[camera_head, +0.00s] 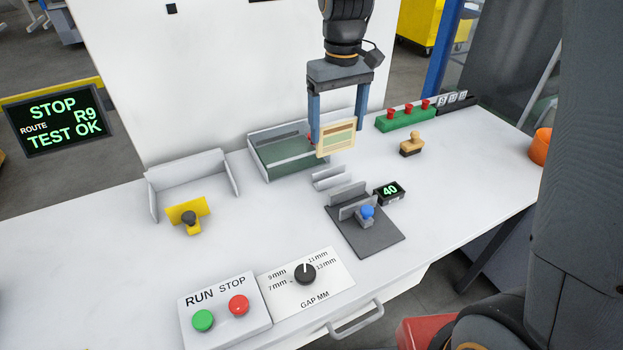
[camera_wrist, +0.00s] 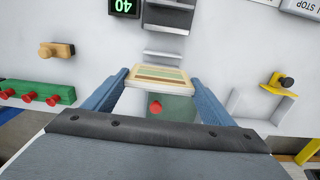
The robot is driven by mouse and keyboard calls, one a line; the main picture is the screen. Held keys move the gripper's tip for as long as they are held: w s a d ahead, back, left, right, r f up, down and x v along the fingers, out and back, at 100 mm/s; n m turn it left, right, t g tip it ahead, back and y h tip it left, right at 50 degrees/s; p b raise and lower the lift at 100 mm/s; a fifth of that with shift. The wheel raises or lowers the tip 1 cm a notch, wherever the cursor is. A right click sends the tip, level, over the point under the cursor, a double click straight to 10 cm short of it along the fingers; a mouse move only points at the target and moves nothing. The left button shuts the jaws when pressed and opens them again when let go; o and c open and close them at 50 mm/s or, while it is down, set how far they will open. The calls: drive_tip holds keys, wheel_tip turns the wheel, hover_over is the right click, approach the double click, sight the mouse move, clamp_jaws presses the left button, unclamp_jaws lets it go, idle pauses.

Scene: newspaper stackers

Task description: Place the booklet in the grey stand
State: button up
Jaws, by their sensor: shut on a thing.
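My gripper (camera_head: 336,138) is shut on the booklet (camera_head: 337,139), a cream card with a green and tan panel, held upright above the table. In the wrist view the booklet (camera_wrist: 166,79) spans between the two blue fingers. The small light grey stand (camera_head: 331,178), a low slotted holder, sits on the table just below and in front of the booklet, apart from it. Behind it in the head view, a grey-walled tray with a green floor (camera_head: 290,156) stands partly hidden by the booklet and a finger. A red knob (camera_wrist: 155,107) shows just under the booklet in the wrist view.
A dark grey fixture (camera_head: 365,232) with a blue knob and a display reading 40 (camera_head: 389,191) stands in front of the stand. A wooden stamp (camera_head: 411,145) and a green block with red pegs (camera_head: 405,116) lie right.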

sight(334, 152)
drive_tip(key=f, duration=0.2)
drive_tip(key=f+p, duration=0.1)
drive_tip(key=f, duration=0.1)
drive_tip(key=shift+s+a+f, duration=0.1)
drive_tip(key=shift+a+f, duration=0.05)
drive_tip(key=shift+a, duration=0.05)
drive_tip(key=shift+f+p, duration=0.75)
drive_tip(key=shift+f, duration=1.8)
drive_tip(key=shift+f, duration=0.1)
drive_tip(key=o, duration=1.1)
wheel_tip(334, 152, up, 12)
drive_tip(key=b, duration=0.3)
drive_tip(key=shift+f, duration=0.1)
drive_tip(key=s+d+f+m, duration=0.1)
drive_tip(key=s+d+f, duration=0.2)
drive_tip(key=s, duration=0.2)
drive_tip(key=s+d+f+m+t, duration=0.1)
drive_tip(key=s+d+f+m, duration=0.1)
drive_tip(key=s+d, duration=0.2)
drive_tip(key=s+d+f+m, duration=0.1)
drive_tip(key=s+d+f, duration=0.2)
drive_tip(key=s, duration=0.3)
drive_tip(key=shift+s+d+f+m+b, duration=0.25)
drive_tip(key=shift+s+f+m+b, duration=0.05)
drive_tip(key=shift+s+f+b, duration=0.1)
